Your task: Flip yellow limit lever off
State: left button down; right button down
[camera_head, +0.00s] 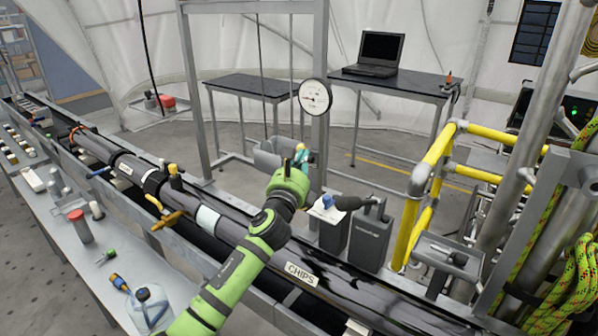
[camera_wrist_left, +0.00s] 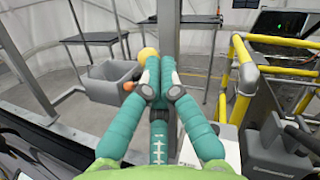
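My left arm comes up from the bottom of the head view. Its teal gripper (camera_head: 304,158) stands in front of the grey post. In the left wrist view the two fingers (camera_wrist_left: 160,65) lie side by side and look shut, with nothing visible between them. A yellow-orange ball-shaped knob (camera_wrist_left: 148,54) shows just past the left fingertip; I cannot tell if they touch. In the head view a small yellow knob (camera_head: 300,147) shows at the fingertips. It may be the limit lever, but its shaft is hidden. My right gripper is not in view.
A grey bin (camera_wrist_left: 108,82) hangs left of the fingers. A grey control box (camera_head: 370,240) with a black handle stands to the right. Yellow railings (camera_head: 430,170) rise further right. A long dark pipe (camera_head: 235,215) with yellow-orange levers (camera_head: 170,219) runs below. A round gauge (camera_head: 315,96) stands above.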

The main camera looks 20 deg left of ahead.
pick_arm(q)
jog(key=shift+w+d+r+p, duration=0.3)
jog(key=shift+w+d+r, duration=0.05)
jog(key=shift+w+r, duration=0.55)
jog(key=shift+w+d+r+p, duration=0.25)
jog(key=shift+w+d+r, duration=0.05)
jog(key=shift+w+r, duration=0.5)
jog(key=shift+f, duration=0.1)
